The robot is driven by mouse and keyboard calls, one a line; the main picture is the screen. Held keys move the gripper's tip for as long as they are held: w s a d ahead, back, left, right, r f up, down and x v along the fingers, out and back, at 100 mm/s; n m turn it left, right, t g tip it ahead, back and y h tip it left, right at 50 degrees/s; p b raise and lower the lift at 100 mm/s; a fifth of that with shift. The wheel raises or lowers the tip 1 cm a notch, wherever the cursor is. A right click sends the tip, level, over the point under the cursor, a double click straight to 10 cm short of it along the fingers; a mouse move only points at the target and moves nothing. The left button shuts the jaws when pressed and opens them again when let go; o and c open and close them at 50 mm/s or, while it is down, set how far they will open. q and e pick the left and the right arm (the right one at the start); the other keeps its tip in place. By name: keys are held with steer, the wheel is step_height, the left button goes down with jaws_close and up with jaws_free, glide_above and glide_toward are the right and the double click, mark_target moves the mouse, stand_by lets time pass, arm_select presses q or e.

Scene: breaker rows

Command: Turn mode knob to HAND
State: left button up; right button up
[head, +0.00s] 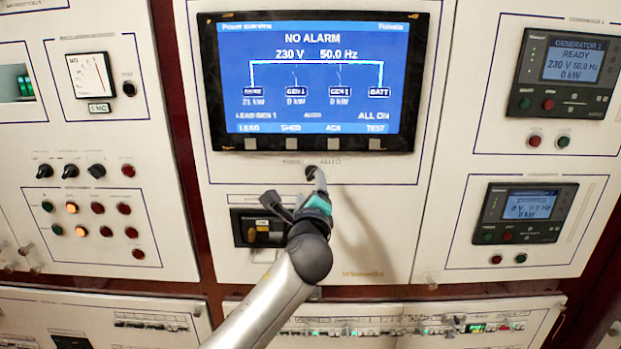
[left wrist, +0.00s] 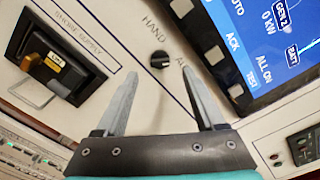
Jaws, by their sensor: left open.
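The mode knob (left wrist: 160,60) is a small black round knob on a white panel, between the lettering HAND and a partly hidden AUTO. A pale mark shows on its face, but I cannot tell clearly which label it points to. In the head view the knob (head: 311,172) sits just below the large screen, partly covered by my gripper. My left gripper (left wrist: 160,74) is open, its two grey fingers either side of the knob in the picture. I see no contact, and the remaining distance is hard to judge. My right gripper is out of view.
The large blue display (head: 315,80) with its key row is just above the knob. A black breaker switch (head: 258,228) with a yellowish handle sits below left, close to my wrist. Smaller knobs and lamps fill the left panel; two generator controllers (head: 568,73) are at right.

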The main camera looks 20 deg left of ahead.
mark_target(311, 176)
arm_select(q)
steer(key=shift+x, duration=2.9)
jaws_close()
